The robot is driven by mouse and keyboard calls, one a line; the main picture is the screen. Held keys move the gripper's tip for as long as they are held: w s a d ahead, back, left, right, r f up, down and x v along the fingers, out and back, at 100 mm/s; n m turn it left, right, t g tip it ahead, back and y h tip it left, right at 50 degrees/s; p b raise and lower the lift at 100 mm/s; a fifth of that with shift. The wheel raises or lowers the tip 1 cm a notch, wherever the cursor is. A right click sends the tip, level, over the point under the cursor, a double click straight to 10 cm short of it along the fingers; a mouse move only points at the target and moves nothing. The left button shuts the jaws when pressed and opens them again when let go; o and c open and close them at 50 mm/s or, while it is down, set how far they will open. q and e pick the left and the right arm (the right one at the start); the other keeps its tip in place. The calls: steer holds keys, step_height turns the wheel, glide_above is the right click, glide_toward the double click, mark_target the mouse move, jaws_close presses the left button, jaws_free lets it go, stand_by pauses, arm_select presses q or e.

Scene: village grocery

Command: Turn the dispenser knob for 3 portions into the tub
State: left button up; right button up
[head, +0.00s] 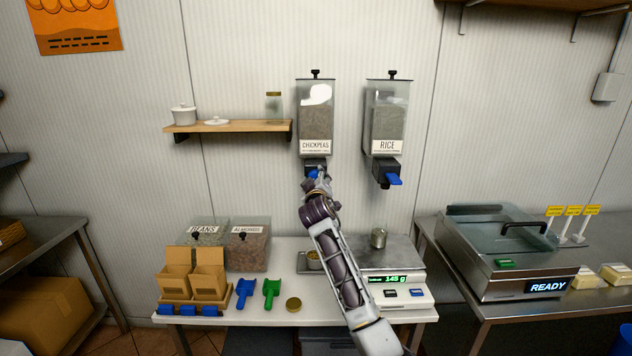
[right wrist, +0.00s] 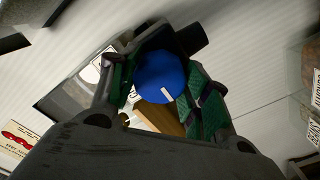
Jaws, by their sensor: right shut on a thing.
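The chickpeas dispenser (head: 315,115) hangs on the wall, with a blue knob (head: 312,174) at its base. My right gripper (head: 317,178) is at this knob. In the right wrist view the blue knob (right wrist: 160,77) sits between the two green-padded fingers, which are shut on it. A white mark shows on the knob's face. A tub (head: 314,260) stands on the table below the dispenser, partly hidden by my right arm. My left gripper is not in view.
The rice dispenser (head: 388,115) with its own blue knob (head: 394,180) hangs to the right. A scale (head: 398,292) reading 145 g bears a metal weight (head: 379,238). Bins, scoops and a wooden shelf (head: 230,127) are to the left.

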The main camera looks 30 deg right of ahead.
steer(key=shift+f, duration=0.15)
steer(key=o, duration=1)
steer(key=shift+v, duration=6)
